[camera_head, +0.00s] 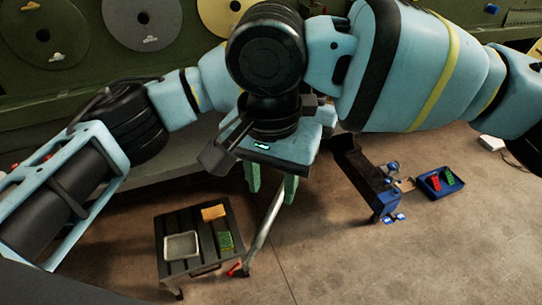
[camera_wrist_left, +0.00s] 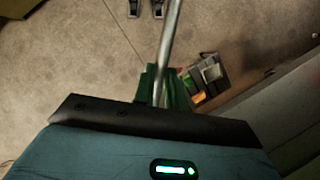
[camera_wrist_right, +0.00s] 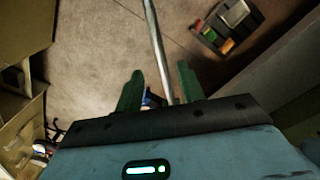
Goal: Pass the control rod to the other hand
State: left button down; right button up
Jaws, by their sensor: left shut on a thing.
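The control rod is a long, thin silver rod (camera_head: 264,232) that slants down and left from my right gripper in the head view. My left gripper (camera_wrist_left: 163,78) is shut on the rod (camera_wrist_left: 169,35) in the left wrist view; its fingers are not clearly visible in the head view. My right gripper (camera_head: 272,183) has its green fingers apart and pointing down. In the right wrist view, the rod (camera_wrist_right: 157,45) runs between the open fingers of this gripper (camera_wrist_right: 158,82), closer to the right finger. I cannot tell whether it touches them.
A blue bin (camera_head: 457,187) with red and green pieces sits on the floor at right. A green panel with discs (camera_head: 143,20) stands behind. Open floor lies at lower right.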

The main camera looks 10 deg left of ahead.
aim_at(272, 211)
jog(key=shift+f, duration=2.75)
grip_shut()
pick_arm(q)
jog(key=c, duration=1.4)
grip_release()
jog(key=shift+o, duration=0.2)
jog(key=v, duration=1.2)
